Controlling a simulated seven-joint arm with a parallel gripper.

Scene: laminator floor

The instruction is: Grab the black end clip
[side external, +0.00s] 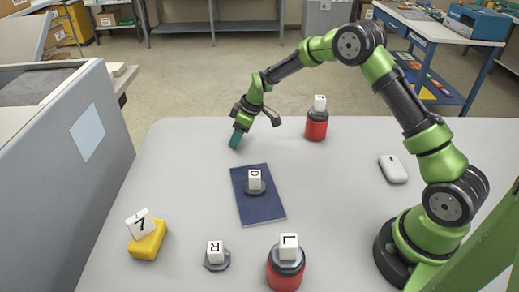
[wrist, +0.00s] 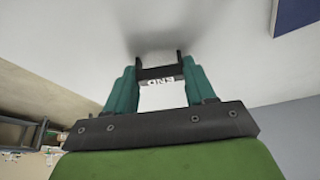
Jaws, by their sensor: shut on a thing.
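The black end clip (wrist: 158,72) shows in the wrist view between my teal fingertips, with a white block lettered "END" (wrist: 161,95) against it. My gripper (wrist: 160,82) is shut on the clip. In the side view my gripper (side external: 236,139) points down, low at the far left part of the grey table, beyond the blue mat. The clip cannot be made out there. I cannot tell whether it touches the table.
A dark blue mat (side external: 262,207) bears a dark piece with a "D" block (side external: 254,179). Red cylinders with lettered blocks stand at the back (side external: 316,127) and front (side external: 286,274). A yellow block (side external: 147,240), an "R" piece (side external: 216,254) and a white mouse (side external: 393,169) sit apart. A grey partition (side external: 60,190) borders the left.

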